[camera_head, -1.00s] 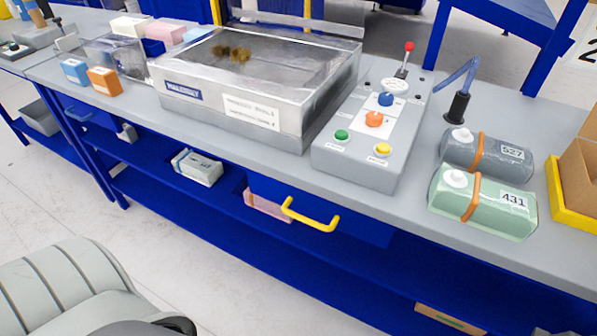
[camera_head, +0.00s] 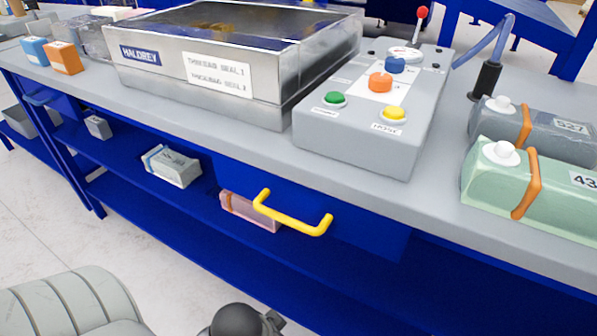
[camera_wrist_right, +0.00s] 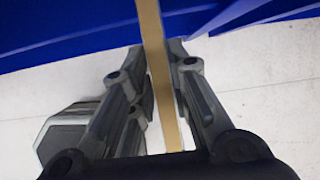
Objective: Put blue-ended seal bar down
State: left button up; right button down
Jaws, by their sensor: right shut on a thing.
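My right gripper (camera_wrist_right: 160,75) is shut on a long, narrow tan bar (camera_wrist_right: 151,22) in the right wrist view. The bar runs from the top edge down between the two dark fingers. Below the bar I see pale floor and, at the top, blue bench framework. I cannot make out the bar in the head view. My left gripper is not in view.
The grey bench holds a metal sealing machine (camera_head: 150,75), a button box (camera_head: 350,155), a green pack (camera_head: 480,180) and a grey pack (camera_head: 560,130). Below are a blue drawer with a yellow handle (camera_head: 290,222) and a shelf with a grey box (camera_head: 172,167).

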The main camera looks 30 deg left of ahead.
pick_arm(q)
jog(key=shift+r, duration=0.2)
pick_arm(e)
jog(key=shift+w+r, duration=0.1)
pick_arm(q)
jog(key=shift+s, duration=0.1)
pick_arm(e)
jog(key=w, duration=0.4)
jog(key=w+b, duration=0.1)
jog(key=w, duration=0.4)
jog(key=w+a, duration=0.1)
jog(key=w, duration=0.3)
jog(key=shift+w+a, duration=0.1)
jog(key=shift+w, duration=0.15)
jog(key=shift+w+b, duration=0.3)
jog(key=shift+w, duration=0.25)
jog(key=w, duration=0.3)
jog(key=shift+w+a+b, duration=0.15)
jog(key=shift+w+b, duration=0.05)
jog(key=shift+b, duration=0.1)
jog(key=shift+f, duration=0.8)
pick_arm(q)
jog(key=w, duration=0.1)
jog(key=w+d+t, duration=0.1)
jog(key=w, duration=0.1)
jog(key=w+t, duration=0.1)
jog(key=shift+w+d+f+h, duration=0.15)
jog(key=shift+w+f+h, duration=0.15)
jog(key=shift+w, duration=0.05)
